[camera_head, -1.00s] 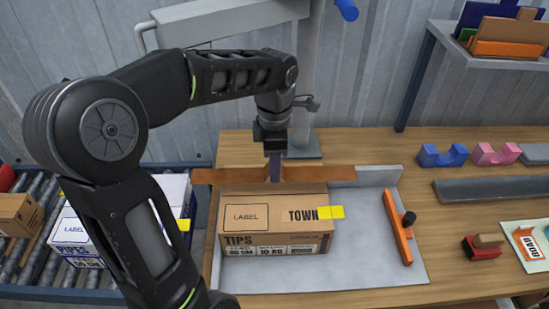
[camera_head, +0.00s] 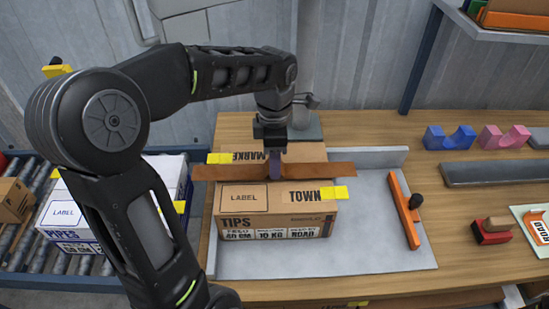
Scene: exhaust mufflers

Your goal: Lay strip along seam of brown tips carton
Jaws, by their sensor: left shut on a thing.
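The brown tips carton (camera_head: 275,222) stands closed on a grey plate, its TIPS side facing me. Its top shows a LABEL box, TOWN and, on the far part, upside-down MARKE lettering. My left gripper (camera_head: 274,168) is shut on the brown strip (camera_head: 318,171), near its middle. The strip runs left to right across the carton's top, between the near and far parts, and sticks out past both sides. It covers the seam line from view. I cannot tell whether it touches the top. My right gripper is not in view.
A grey plate (camera_head: 385,250) with a raised back edge carries an orange bar with a black knob (camera_head: 405,210). Blue (camera_head: 448,138) and pink (camera_head: 503,137) holders, a grey bar and a red stamp (camera_head: 490,230) lie right. A white carton (camera_head: 70,222) stands on rollers at left.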

